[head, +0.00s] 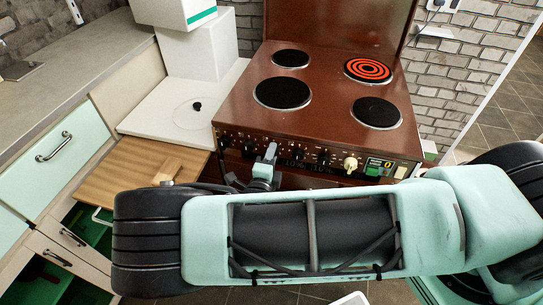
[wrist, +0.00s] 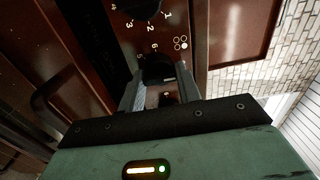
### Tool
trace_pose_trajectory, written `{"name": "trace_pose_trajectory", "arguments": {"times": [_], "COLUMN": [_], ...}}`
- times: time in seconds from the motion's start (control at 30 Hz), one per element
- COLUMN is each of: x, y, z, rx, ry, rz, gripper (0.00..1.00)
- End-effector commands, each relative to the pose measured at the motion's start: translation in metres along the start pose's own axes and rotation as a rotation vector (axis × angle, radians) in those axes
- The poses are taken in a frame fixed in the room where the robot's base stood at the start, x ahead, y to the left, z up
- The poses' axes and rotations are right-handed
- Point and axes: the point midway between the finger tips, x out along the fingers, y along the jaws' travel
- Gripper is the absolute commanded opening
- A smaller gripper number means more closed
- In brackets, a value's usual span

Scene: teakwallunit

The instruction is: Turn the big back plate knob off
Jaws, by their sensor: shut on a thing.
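The brown stove (head: 325,115) has four plates on top. The back right plate (head: 368,70) glows red in rings and looks larger than the dark back left plate (head: 290,58). A row of dark knobs runs along the front panel. My gripper (head: 270,153) is at this row, left of the panel's middle. In the wrist view, my gripper (wrist: 160,70) is shut on a dark knob (wrist: 158,67), one finger on each side. White numbers and a small four-circle mark show beside it. My gripper hides most of the knob in the head view.
Other dark knobs (head: 323,157) and a cream knob (head: 350,163) sit to the right of my gripper. A green-lit display (head: 374,167) is further right. A wooden board (head: 150,172) lies on the left. My arm covers the stove's lower front.

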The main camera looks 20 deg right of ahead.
Motion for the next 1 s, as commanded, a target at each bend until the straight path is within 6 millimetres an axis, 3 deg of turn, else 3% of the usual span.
{"name": "trace_pose_trajectory", "arguments": {"times": [0.03, 0.1, 0.37, 0.53, 1.0], "x": [0.0, 0.0, -0.001, -0.013, -0.118], "y": [0.001, 0.001, 0.0, 0.002, 0.003], "z": [0.0, 0.0, 0.0, 0.001, 0.001], "rx": [-0.002, -0.002, 0.0, 0.001, 0.001], "ry": [-0.001, -0.001, -0.001, -0.002, -0.004], "rz": [0.002, 0.002, 0.001, 0.003, 0.004], "gripper": [0.42, 0.55, 0.55, 0.55, 0.55]}}
